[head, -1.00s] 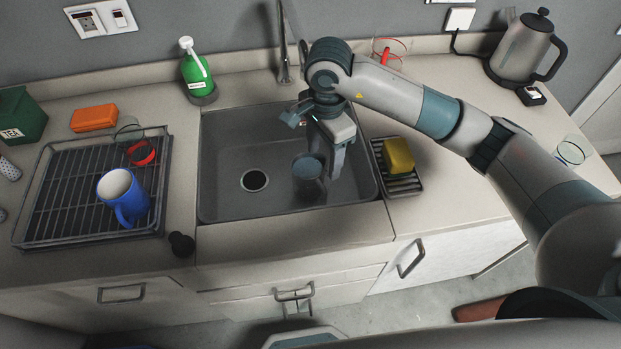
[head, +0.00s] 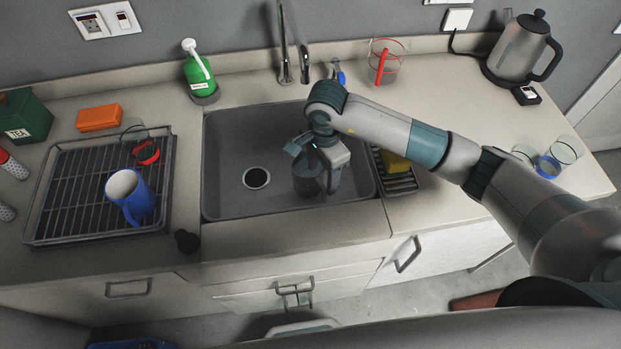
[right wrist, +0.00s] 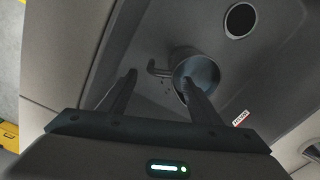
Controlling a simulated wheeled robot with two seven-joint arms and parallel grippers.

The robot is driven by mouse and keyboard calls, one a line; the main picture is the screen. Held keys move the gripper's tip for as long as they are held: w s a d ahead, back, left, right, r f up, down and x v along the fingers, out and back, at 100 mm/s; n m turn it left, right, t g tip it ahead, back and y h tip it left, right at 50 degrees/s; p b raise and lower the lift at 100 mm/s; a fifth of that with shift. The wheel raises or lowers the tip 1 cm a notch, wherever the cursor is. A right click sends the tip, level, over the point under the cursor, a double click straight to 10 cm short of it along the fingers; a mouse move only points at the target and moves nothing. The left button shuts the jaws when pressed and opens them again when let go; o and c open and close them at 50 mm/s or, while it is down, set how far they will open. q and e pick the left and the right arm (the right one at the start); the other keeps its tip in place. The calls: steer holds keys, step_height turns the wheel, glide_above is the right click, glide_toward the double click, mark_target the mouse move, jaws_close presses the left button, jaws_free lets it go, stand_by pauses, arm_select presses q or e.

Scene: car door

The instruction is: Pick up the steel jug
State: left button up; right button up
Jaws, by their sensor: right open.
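The steel jug (head: 305,181) stands in the right half of the sink, dark grey and partly covered by my right gripper (head: 328,184). In the right wrist view the jug (right wrist: 203,69) shows its round open mouth, with its hooked handle (right wrist: 157,69) on the left side. My right gripper (right wrist: 159,82) is open and empty. One fingertip overlaps the jug's mouth, the other is left of the handle, so the handle shows between them. I cannot tell whether a finger touches the jug. My left gripper is not in view.
The sink (head: 228,200) has walls around the jug and a drain (head: 256,178) to its left. A yellow sponge (head: 394,161) on a small rack (head: 402,184) lies just right of the sink. A dish rack (head: 62,213) with a blue mug (head: 139,201) stands at left.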

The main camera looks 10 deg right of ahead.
mark_target(321, 183)
steer(key=shift+s+a+f+p, duration=0.1)
steer(key=shift+s+f+p, duration=0.15)
steer(key=shift+p, duration=0.1)
step_height(321, 183, down, 3)
steer(key=shift+s+r+p, duration=0.1)
steer(key=shift+p, duration=0.75)
steer(key=shift+f, duration=0.65)
jaws_close()
steer(key=shift+r, duration=0.2)
